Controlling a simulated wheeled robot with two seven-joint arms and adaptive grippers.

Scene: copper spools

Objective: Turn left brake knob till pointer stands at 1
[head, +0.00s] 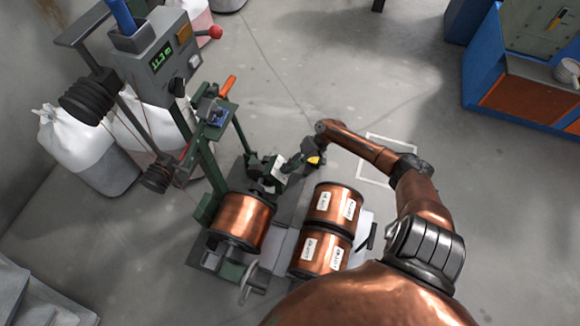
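The green winding machine (206,168) stands left of centre with a large copper spool (241,222) mounted low on it. My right arm reaches in from the right, and my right gripper (312,157) points down beside a dark green bracket of the machine, right of the mounted spool. A small white plate (279,164) and a yellow patch show close to the gripper. The fingers are small and dark, so I cannot tell whether they are open, shut or touching anything. I cannot clearly make out the left brake knob, its pointer or its numbers. My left gripper is not in view.
Two labelled copper spools (335,207) lie near the machine's base at lower centre. A grey control box (160,60) with a red ball lever stands upper left. White sacks (75,145) stand at left. A blue cabinet (485,75) stands upper right. Floor between is clear.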

